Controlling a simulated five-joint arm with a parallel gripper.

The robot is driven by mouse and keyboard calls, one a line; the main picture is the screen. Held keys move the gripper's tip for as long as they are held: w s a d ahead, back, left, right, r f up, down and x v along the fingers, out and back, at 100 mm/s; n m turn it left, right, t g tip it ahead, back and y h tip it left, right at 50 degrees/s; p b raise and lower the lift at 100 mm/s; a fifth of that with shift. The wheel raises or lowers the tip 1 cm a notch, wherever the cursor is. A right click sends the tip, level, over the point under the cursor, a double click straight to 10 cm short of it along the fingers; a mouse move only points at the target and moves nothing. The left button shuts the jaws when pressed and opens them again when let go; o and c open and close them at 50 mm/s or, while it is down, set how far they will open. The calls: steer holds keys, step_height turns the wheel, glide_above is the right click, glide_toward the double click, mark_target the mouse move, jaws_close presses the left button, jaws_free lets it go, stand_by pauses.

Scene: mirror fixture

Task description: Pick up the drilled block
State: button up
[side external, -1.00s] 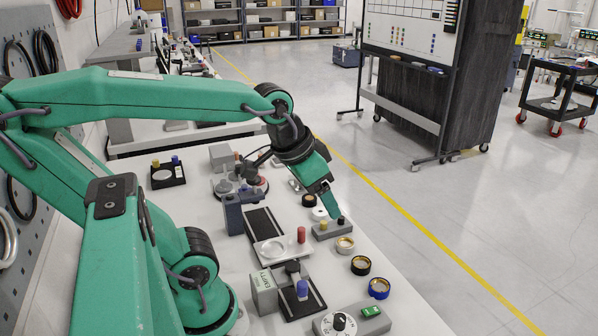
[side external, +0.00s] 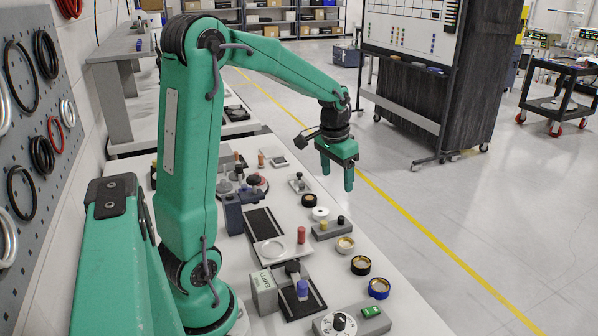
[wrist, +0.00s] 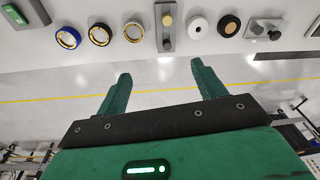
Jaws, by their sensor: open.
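My gripper (side external: 336,174) is raised above the bench's right edge with its two green fingers apart and nothing between them. In the wrist view the fingers (wrist: 160,72) are spread below the row of parts in the picture. A narrow grey block (side external: 328,230) lies on the bench, with a yellow peg and a dark peg standing on it. It shows again in the wrist view (wrist: 166,15), beyond the gap between the fingertips and apart from them. It may be the drilled block; I cannot make out any open holes.
Several rings, including a blue one (side external: 379,288), a black one (side external: 361,265) and a white one (side external: 320,213), line the bench's right edge. A red peg (side external: 301,235) and a blue peg (side external: 302,289) stand nearby.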

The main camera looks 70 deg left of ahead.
steer(key=n+g, duration=0.1)
steer(key=g, duration=0.1)
glide_toward(320, 208)
steer(key=shift+s+d+f+h, duration=0.1)
steer(key=shift+s+f+h, duration=0.05)
steer(key=shift+f, duration=0.4)
steer(key=shift+s+d+f+h, duration=0.1)
steer(key=shift+s+d+f, duration=0.05)
steer(key=shift+f, duration=0.4)
steer(key=shift+s+d+f+h, duration=0.1)
steer(key=shift+s+f+h, duration=0.05)
steer(key=shift+f, duration=0.45)
steer(key=shift+d+f, duration=0.1)
steer(key=shift+f, duration=2.5)
steer(key=c, duration=1.1)
steer(key=shift+r, duration=0.2)
